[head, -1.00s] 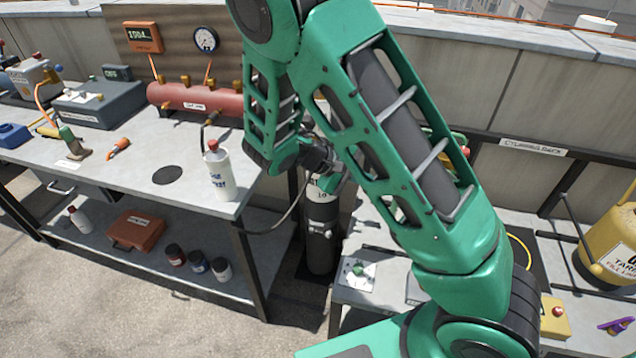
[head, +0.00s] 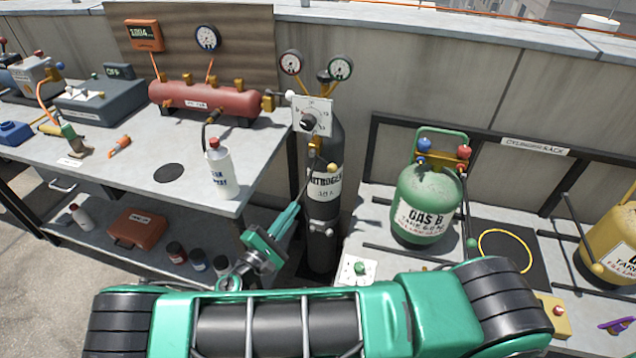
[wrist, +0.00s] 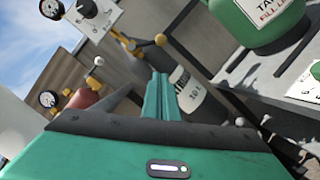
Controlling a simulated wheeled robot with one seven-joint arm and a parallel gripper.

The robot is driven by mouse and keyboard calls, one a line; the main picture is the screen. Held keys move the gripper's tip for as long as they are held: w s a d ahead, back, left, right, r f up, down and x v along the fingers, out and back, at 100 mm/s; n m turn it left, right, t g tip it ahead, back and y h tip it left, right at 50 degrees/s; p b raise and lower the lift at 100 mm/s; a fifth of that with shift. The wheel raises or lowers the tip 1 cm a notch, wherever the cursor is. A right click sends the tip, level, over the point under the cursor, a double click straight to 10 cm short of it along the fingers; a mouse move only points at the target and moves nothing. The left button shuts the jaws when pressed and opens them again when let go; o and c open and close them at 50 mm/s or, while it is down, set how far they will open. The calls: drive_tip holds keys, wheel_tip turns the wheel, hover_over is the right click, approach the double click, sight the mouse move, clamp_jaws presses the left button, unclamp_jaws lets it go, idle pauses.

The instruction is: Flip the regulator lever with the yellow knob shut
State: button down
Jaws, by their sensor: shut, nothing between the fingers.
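The regulator (head: 311,116) has a white plate with a black dial and sits at the top of the dark nitrogen cylinder (head: 325,195). Its lever carries a yellow knob (head: 332,167) and hangs below the plate, in front of the cylinder. In the wrist view the yellow knob (wrist: 161,39) is just beyond the fingertips, and the lever runs from it up and left. My gripper (head: 296,208) is shut and empty, below and left of the knob, with a gap between. The closed fingers (wrist: 160,80) point toward the lever in the wrist view.
The workbench (head: 260,140) with a white bottle (head: 221,172) and red manifold (head: 205,97) is to the left. Two gauges (head: 291,63) stand above the regulator. A green gas cylinder (head: 425,200) with red and blue knobs stands on the right.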

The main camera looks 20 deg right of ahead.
sight(325, 163)
drive_tip(key=s+d+r+x, duration=0.1)
drive_tip(key=x, duration=1.1)
drive_tip(key=shift+s+d+r, duration=0.2)
drive_tip(key=shift+d+r, duration=0.1)
